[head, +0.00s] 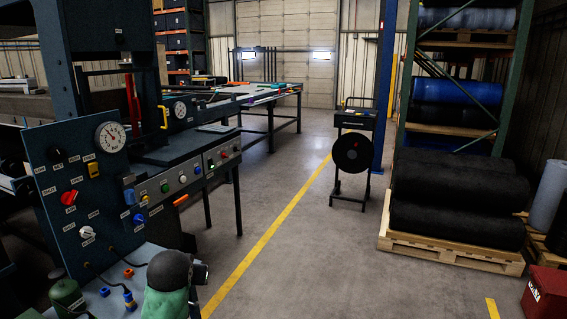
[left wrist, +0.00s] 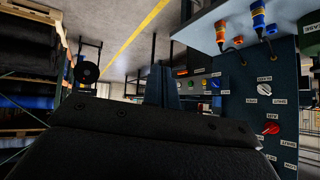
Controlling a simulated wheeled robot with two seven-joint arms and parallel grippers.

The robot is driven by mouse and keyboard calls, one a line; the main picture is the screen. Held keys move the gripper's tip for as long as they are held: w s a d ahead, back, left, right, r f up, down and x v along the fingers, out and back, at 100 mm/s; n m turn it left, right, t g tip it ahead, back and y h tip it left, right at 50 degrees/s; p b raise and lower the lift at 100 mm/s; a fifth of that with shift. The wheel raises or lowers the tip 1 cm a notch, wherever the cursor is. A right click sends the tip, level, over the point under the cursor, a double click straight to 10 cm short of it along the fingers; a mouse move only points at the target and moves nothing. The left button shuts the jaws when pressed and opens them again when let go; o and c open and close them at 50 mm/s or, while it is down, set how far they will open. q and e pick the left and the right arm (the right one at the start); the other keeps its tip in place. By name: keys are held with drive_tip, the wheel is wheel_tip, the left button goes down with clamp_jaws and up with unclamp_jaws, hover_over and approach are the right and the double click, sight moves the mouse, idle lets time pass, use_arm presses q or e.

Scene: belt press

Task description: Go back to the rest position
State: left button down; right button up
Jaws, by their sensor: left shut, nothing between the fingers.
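My left gripper (left wrist: 158,88) shows in the left wrist view, with its dark fingers together and nothing held between them. It is clear of the control panel, which stands to the right in that view with a red knob (left wrist: 271,128) and blue and orange connectors (left wrist: 259,17). In the head view the same blue panel (head: 70,165) stands at the left, with a round pressure gauge (head: 110,136) and a red knob (head: 69,197). My right gripper is in neither view.
The belt press (head: 170,152) and a long work table (head: 262,100) stand along the left. A black reel stand (head: 352,150) is at the centre. Rolls lie on a pallet (head: 450,252) at the right, near a red box (head: 545,292). The middle floor is free.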

use_arm(q)
drive_tip(key=s+d+f+g, duration=0.2)
drive_tip(key=s+f, duration=0.7)
drive_tip(key=s, duration=0.4)
drive_tip(key=s+d+f+m+g+h, duration=0.1)
drive_tip(key=s+d+f+g, duration=0.2)
drive_tip(key=s+f, duration=0.6)
drive_tip(key=s+d+f+g+h, duration=0.1)
drive_tip(key=s+f, duration=0.8)
drive_tip(key=s, duration=0.9)
drive_tip(key=shift+s+d+f+m+g, duration=0.2)
drive_tip(key=shift+d+f+m+g, duration=0.2)
drive_tip(key=shift+d+g, duration=0.55)
drive_tip(key=shift+d, duration=0.1)
